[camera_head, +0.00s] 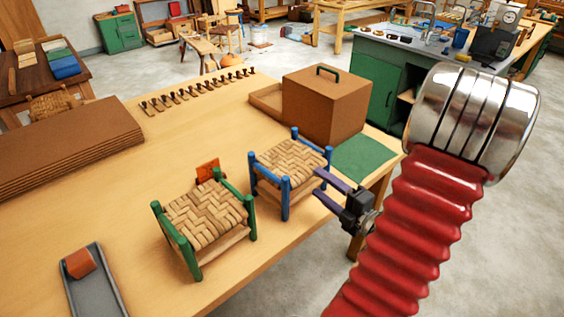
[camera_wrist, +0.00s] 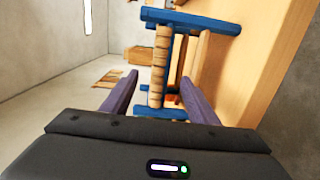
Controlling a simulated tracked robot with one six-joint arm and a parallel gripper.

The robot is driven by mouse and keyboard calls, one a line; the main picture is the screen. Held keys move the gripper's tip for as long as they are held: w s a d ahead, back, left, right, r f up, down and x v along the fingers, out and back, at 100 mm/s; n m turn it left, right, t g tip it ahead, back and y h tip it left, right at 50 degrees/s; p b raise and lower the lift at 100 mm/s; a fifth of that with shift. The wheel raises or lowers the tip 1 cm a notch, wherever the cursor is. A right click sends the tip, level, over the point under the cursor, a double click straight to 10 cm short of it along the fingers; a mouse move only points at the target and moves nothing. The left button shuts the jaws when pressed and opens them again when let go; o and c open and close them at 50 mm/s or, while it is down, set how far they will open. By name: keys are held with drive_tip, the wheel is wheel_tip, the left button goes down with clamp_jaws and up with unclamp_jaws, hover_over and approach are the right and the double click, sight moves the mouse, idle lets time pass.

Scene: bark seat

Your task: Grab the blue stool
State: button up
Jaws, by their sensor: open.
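The blue stool (camera_head: 290,165) stands upright on the wooden table, with a woven bark seat and blue corner posts. My gripper (camera_head: 318,182) is open at its right side, its two purple fingers reaching toward the seat edge from the right. In the wrist view the stool (camera_wrist: 158,62) appears turned on its side, and its seat edge shows between the two fingers of my gripper (camera_wrist: 160,77). I cannot tell whether the fingers touch the stool. The jaws hold nothing.
A green stool (camera_head: 205,215) stands close to the left of the blue one. A brown box (camera_head: 328,105) with a green handle and a green mat (camera_head: 365,155) are behind. A grey tray (camera_head: 95,285) lies front left. The table edge is near on the right.

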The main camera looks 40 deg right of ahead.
sight(303, 170)
drive_tip(key=shift+s+r, duration=0.15)
drive_tip(key=shift+a, duration=0.1)
drive_tip(key=shift+w, duration=4.35)
drive_tip(key=shift+w+f, duration=0.15)
drive_tip(key=shift+w, duration=1.15)
drive_tip(key=shift+w+f, duration=0.1)
drive_tip(key=shift+w, duration=1.2)
